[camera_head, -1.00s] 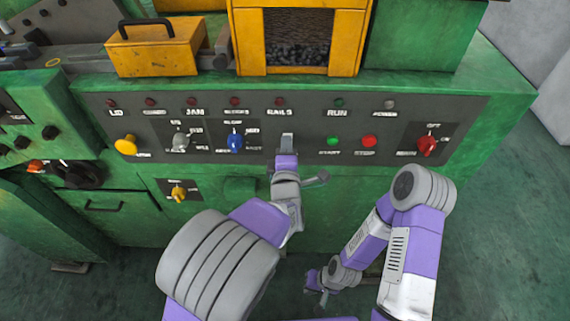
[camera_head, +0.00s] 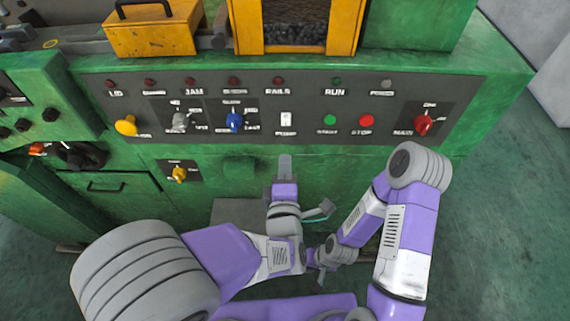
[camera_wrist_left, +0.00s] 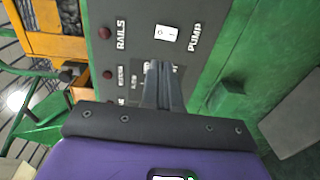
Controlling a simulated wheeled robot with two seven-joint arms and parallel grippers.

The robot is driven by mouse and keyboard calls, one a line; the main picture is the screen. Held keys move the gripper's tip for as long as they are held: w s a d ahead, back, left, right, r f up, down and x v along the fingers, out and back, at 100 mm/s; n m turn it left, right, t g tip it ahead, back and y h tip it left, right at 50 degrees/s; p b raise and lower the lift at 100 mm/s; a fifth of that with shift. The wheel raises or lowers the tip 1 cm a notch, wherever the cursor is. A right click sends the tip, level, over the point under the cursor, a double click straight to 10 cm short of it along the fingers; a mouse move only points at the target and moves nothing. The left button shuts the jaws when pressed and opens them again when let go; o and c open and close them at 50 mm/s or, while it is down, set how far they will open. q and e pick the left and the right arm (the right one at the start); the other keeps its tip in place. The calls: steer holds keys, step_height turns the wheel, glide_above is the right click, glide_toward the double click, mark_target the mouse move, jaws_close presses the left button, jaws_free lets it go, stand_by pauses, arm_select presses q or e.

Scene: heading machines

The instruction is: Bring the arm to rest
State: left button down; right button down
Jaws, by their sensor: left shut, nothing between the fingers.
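My left gripper (camera_head: 285,166) is shut and empty in the head view, in front of the green machine just below the panel's pump switch (camera_head: 286,119). In the left wrist view its closed fingers (camera_wrist_left: 162,88) point toward the panel, with the white pump switch (camera_wrist_left: 166,33) beyond them and apart from them. My right arm is folded at the right of the head view. Its gripper (camera_head: 321,270) is small and partly overlapped there, so its jaws cannot be made out.
The grey panel (camera_head: 300,152) carries a yellow knob (camera_head: 126,125), a blue selector (camera_head: 234,121), a green start button (camera_head: 330,120), a red stop button (camera_head: 366,120) and a red main switch (camera_head: 423,124). A yellow knob (camera_head: 179,173) sits lower. Open floor (camera_head: 500,230) lies at right.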

stand_by(0.3)
arm_select(q)
steer(key=w+a+f+m+g+p, duration=0.1)
steer(key=a+f+m+g, duration=0.3)
steer(key=f, duration=0.7)
steer(key=a+f+m+g+p, duration=0.1)
steer(key=a+f+m+g, duration=0.35)
steer(key=f, duration=0.75)
steer(key=s+a+f+m+g+h, duration=0.1)
steer(key=s+f+m+g, duration=0.1)
steer(key=s+f, duration=0.2)
steer(key=s+a+f+m+g, duration=0.1)
steer(key=s+a+f+g, duration=0.1)
steer(key=s+f+g, duration=0.1)
steer(key=s+a+f+m+g+h+p, duration=0.1)
steer(key=s+f+m+g, duration=0.1)
steer(key=s+f, duration=0.3)
steer(key=shift+s+a+f+m+g+h, duration=0.3)
steer(key=shift+s+g, duration=0.35)
steer(key=shift+s, duration=0.4)
